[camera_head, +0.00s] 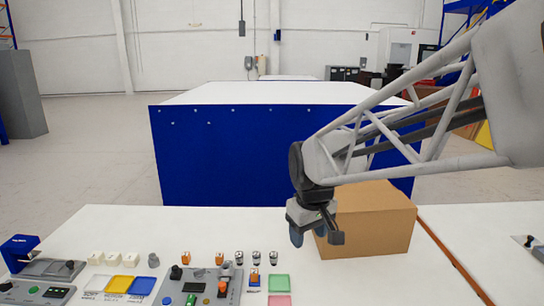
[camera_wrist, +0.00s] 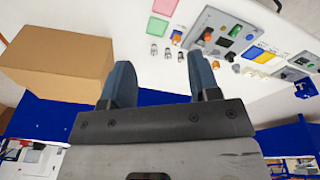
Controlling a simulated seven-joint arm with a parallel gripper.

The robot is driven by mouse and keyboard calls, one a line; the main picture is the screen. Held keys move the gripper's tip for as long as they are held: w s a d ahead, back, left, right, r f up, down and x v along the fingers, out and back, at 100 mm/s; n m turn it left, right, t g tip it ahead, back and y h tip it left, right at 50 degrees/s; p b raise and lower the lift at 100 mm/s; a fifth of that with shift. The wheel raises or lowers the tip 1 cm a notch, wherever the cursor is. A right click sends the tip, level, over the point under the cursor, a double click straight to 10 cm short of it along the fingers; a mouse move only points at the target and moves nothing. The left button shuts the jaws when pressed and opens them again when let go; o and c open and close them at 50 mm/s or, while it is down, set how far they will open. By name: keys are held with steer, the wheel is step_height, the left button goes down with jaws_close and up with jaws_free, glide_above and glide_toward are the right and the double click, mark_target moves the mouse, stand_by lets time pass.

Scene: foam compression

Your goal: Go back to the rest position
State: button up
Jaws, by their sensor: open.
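My gripper (camera_head: 316,236) hangs above the white table, just in front of and to the left of a cardboard box. Its two blue-grey fingers are apart with nothing between them, as the wrist view (camera_wrist: 163,84) also shows. The foam pieces appear to be the white, yellow and blue blocks (camera_head: 119,285) by their labels at the table's front left. A grey control panel (camera_head: 203,286) with knobs and buttons lies right of them. A green pad (camera_head: 279,283) and a pink pad (camera_head: 279,300) lie right of the panel.
The cardboard box (camera_head: 372,222) stands close behind my gripper. Several small pegs (camera_head: 256,257) stand behind the panel. A blue and grey device (camera_head: 22,255) is at the far left. A blue-sided bench (camera_head: 230,155) stands beyond the table.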

steer(key=s+d+f+m, duration=0.1)
steer(key=s+d+m, duration=0.2)
steer(key=s, duration=0.7)
steer(key=s+d+f+m, duration=0.1)
steer(key=s+d+m, duration=0.2)
steer(key=s+d, duration=0.4)
steer(key=s, duration=0.4)
steer(key=shift+d+f+t, duration=0.15)
steer(key=shift+d+t, duration=0.05)
steer(key=shift+t, duration=0.2)
